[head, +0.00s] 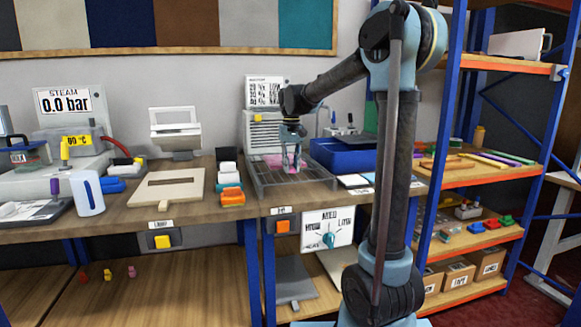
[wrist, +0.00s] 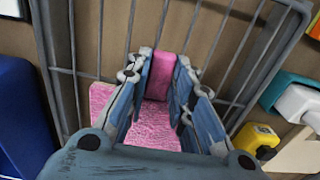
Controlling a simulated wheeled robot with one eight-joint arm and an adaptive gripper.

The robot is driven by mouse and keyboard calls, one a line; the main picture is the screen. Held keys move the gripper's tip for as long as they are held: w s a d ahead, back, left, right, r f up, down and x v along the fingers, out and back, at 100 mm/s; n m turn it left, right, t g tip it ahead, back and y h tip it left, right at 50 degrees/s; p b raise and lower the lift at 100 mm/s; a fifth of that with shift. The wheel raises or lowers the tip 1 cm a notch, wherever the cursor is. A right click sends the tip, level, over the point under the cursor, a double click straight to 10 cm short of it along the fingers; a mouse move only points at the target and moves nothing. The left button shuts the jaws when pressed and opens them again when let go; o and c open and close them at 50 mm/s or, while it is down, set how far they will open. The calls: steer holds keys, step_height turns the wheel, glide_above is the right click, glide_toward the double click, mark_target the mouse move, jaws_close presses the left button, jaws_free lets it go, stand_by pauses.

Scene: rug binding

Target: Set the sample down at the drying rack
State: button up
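The sample is a pink textured piece (wrist: 130,112) with a smooth brighter pink block (wrist: 161,72) on it. It also shows in the head view (head: 273,160), at the wire drying rack (head: 262,184). The rack's grey bars (wrist: 110,78) run under it in the wrist view. My gripper (head: 291,168) points down over the rack. Its blue fingers (wrist: 164,75) stand on both sides of the pink block and appear to press on it. Whether the sample's underside touches the bars is hard to tell.
A blue bin (head: 345,155) stands right of the rack. An orange and white stack (head: 231,190) stands to its left, with a beige board (head: 167,187) further left. A white box with a printed sign (head: 264,130) is behind the rack.

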steer(key=o, duration=0.4)
steer(key=shift+c, duration=0.2)
step_height(320, 180, up, 12)
stand_by(0.4)
steer(key=s+d+f+m+t, duration=0.1)
steer(key=s+d+f, duration=0.8)
steer(key=s, duration=0.4)
steer(key=s+d+f+m+t, duration=0.1)
steer(key=s+d+f, duration=0.8)
steer(key=s, duration=0.3)
steer(key=s+d+f+m, duration=0.1)
steer(key=s+d+f, duration=0.1)
steer(key=s+f, duration=0.6)
step_height(320, 180, down, 4)
steer(key=shift+s+r, duration=0.1)
steer(key=shift+s, duration=0.15)
